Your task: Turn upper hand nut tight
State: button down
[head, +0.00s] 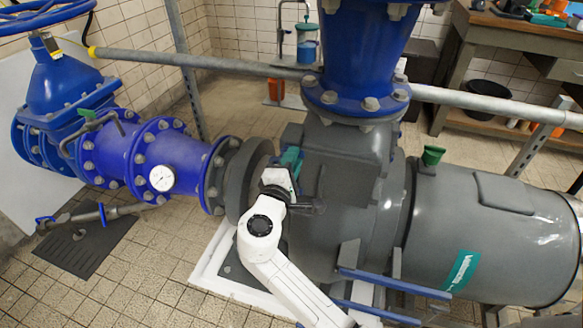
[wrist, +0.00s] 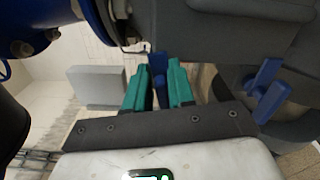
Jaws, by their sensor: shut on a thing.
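In the wrist view my gripper (wrist: 159,82) has its two teal fingers on either side of a blue hand nut (wrist: 157,62) and is shut on it. The fingers hide most of this nut. A second blue hand nut (wrist: 267,88), with wing-like lobes, stands to the right, apart from the fingers. In the head view my gripper (head: 291,160) is at the left side of the grey pump casing (head: 345,170). My white wrist and the casing hide the nuts there. I cannot tell from the pictures which nut is the upper one.
A blue flanged pipe (head: 135,150) joins the pump from the left, and another blue pipe (head: 360,50) rises above it. A grey rail (head: 190,62) crosses behind. A grey motor (head: 490,220) lies to the right. Tiled floor (head: 150,270) is free at the front left.

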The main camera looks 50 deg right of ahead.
jog(key=shift+f+m+b, duration=0.35)
jog(key=shift+m+b, duration=0.45)
jog(key=shift+m, duration=0.1)
jog(key=shift+s, duration=0.1)
jog(key=c, duration=1.2)
grip_release()
jog(key=shift+o, duration=0.2)
jog(key=v, duration=1)
jog(key=shift+a+p, duration=0.35)
jog(key=shift+a, duration=0.05)
jog(key=shift+s+r, duration=0.1)
